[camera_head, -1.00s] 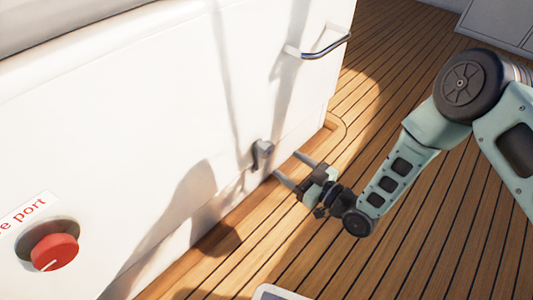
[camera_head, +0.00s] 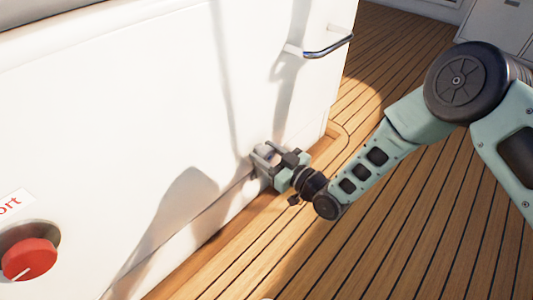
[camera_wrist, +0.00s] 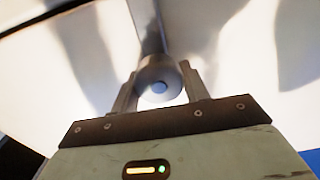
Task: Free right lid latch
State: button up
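The grey right lid latch (camera_wrist: 158,80) is on the white hatch wall, low and near its right end. In the wrist view its round knob faces me, with a darker arm running up behind it. My gripper (camera_head: 264,155) is at the wall, with its fingers on both sides of the latch. In the wrist view one finger stands left and one right of the knob, spread and very close to it; firm contact cannot be made out. In the head view my gripper mostly hides the latch.
A metal handle (camera_head: 328,47) sticks out of the wall above and to the right. A red knob (camera_head: 30,259) is at the lower left beside a partly seen label. The wooden deck (camera_head: 400,230) is open to the right. A wooden ledge runs along the wall's foot.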

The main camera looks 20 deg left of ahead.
jog(key=c, duration=0.4)
jog(key=shift+o, duration=0.2)
jog(key=n+p, duration=0.2)
jog(key=n, duration=0.1)
jog(key=shift+s+r+n+p, duration=0.1)
jog(key=shift+s+n+p, duration=0.05)
jog(key=shift+n+p, duration=0.2)
jog(key=n+p, duration=0.2)
jog(key=n, duration=0.2)
jog(key=shift+n, duration=0.25)
jog(key=n+p, duration=0.1)
jog(key=n, duration=0.1)
jog(key=n+p, duration=0.2)
jog(key=n, duration=0.1)
jog(key=shift+s+f, duration=0.1)
jog(key=shift+f, duration=0.1)
jog(key=shift+f+n+p, duration=0.2)
jog(key=shift+n+p, duration=0.9)
jog(key=shift+n, duration=1.2)
